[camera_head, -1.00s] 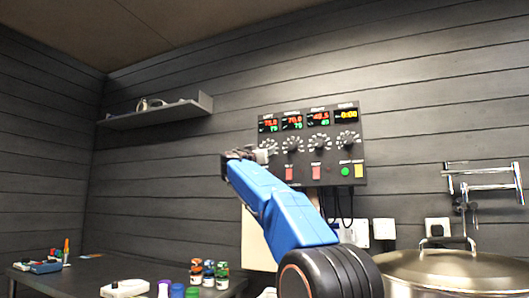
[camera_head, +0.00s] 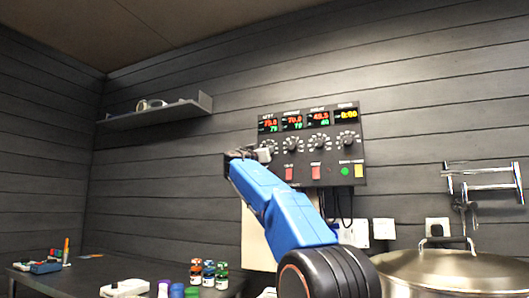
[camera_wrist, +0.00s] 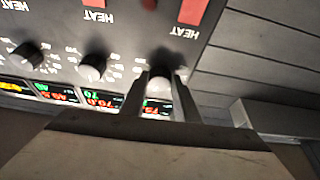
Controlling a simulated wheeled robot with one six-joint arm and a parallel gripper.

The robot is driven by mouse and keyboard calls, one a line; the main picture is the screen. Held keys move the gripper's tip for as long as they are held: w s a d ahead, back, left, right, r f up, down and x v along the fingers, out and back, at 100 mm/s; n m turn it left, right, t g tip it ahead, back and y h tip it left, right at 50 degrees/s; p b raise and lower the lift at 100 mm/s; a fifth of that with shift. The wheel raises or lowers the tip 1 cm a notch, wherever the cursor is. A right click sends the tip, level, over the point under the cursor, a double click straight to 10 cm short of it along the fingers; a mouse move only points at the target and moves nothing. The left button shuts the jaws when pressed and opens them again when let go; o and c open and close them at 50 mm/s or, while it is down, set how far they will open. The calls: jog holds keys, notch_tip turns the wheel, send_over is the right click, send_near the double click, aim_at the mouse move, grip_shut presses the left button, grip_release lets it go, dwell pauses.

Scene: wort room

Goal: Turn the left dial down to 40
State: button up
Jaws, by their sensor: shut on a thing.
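The dark control panel (camera_head: 312,175) hangs on the wall, with a row of dials under small displays. In the wrist view, the picture is upside down and the left dial (camera_wrist: 160,86), with a pale cap, sits between the two fingers of my gripper (camera_wrist: 160,93). My gripper is shut on this dial. In the head view my gripper (camera_head: 265,154) reaches the panel's left edge and partly hides the left dial. The left display (camera_head: 269,123) shows red digits above green ones, too small to read surely.
The neighbouring dial (camera_wrist: 93,67) is close beside the fingers and clear of them. Red switches (camera_head: 289,173) and a green button (camera_head: 345,171) sit below the dials. A wall shelf (camera_head: 160,114) is to the left; a large metal pot (camera_head: 450,270) stands at lower right.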

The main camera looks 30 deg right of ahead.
jog(key=shift+s+d+r+n+t+y, duration=0.15)
jog(key=shift+n+y, duration=1.35)
jog(key=shift+n, duration=2.25)
jog(key=shift+s+d+r+n+t+y, duration=0.1)
jog(key=shift+r+n+t+y, duration=0.2)
jog(key=shift+n+y, duration=2.35)
jog(key=shift+s+d+r+n+t+y, duration=0.1)
jog(key=shift+s+r+n+t+y, duration=0.2)
jog(key=shift+n, duration=4.6)
jog(key=shift+w+n+g, duration=0.1)
jog(key=shift+n+g, duration=0.35)
jog(key=shift+n, duration=0.35)
jog(key=o, duration=1)
jog(key=shift+f, duration=0.1)
jog(key=shift+o, duration=0.2)
